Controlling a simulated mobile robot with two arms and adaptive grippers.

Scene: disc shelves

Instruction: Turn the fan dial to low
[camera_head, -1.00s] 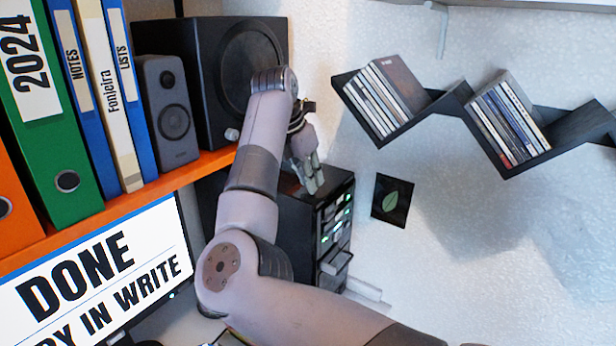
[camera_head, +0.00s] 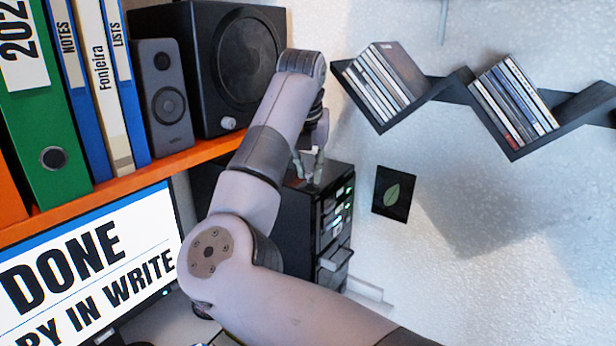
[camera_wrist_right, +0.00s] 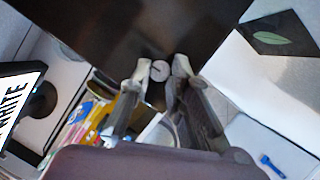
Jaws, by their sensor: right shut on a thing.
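The fan dial (camera_wrist_right: 160,70) is a small pale round knob on the dark top face of the black computer case (camera_wrist_right: 95,25). In the head view the case (camera_head: 292,228) stands under the orange shelf, against the wall. My right gripper (camera_head: 310,174) points down at the case top. In the right wrist view my right gripper (camera_wrist_right: 162,68) has one fingertip on each side of the dial and is shut on it. The dial is too small and hidden in the head view, and its setting cannot be read. My left gripper is out of view.
The orange shelf (camera_head: 185,160) holds a black speaker (camera_head: 185,45), a smaller grey speaker (camera_head: 162,95) and binders close to my right arm. A monitor (camera_head: 90,265) is at the lower left. A black zigzag wall shelf (camera_head: 440,95) holds discs at right.

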